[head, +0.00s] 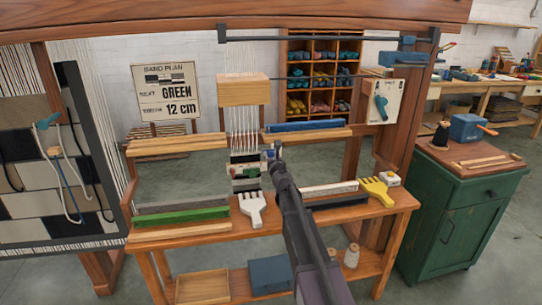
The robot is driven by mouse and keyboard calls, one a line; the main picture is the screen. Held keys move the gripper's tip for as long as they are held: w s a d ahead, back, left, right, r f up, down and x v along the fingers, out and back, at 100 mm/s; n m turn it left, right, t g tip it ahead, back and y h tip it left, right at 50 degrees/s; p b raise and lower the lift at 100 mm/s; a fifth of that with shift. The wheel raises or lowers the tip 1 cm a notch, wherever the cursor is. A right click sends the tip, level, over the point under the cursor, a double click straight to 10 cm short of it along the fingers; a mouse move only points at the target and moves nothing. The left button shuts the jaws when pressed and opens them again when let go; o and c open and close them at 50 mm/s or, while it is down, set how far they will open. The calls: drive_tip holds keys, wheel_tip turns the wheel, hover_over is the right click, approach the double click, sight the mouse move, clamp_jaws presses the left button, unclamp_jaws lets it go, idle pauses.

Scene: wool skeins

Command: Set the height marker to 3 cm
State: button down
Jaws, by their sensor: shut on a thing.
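My gripper (271,155) is at the middle of the loom, at the lower end of the hanging white warp threads (242,125). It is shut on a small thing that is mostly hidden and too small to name. Just left of it is a small woven piece (247,184) with dark, pale and green parts. I cannot pick out the height marker or its scale with certainty. A sign (166,91) behind the loom reads "BAND PLAN", "NEXT GREEN", "12 cm".
A white comb (252,208), a green bar (180,217) and a yellow comb (377,190) lie on the loom's front bench (300,227). A panel with a teal lever (381,106) is on the right. A green cabinet (457,225) stands farther right.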

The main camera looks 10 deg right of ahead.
drive_tip(key=shift+f+b, duration=0.7)
drive_tip(key=shift+f, duration=0.25)
drive_tip(key=shift+c, duration=1.6)
unclamp_jaws()
drive_tip(key=s, duration=1.2)
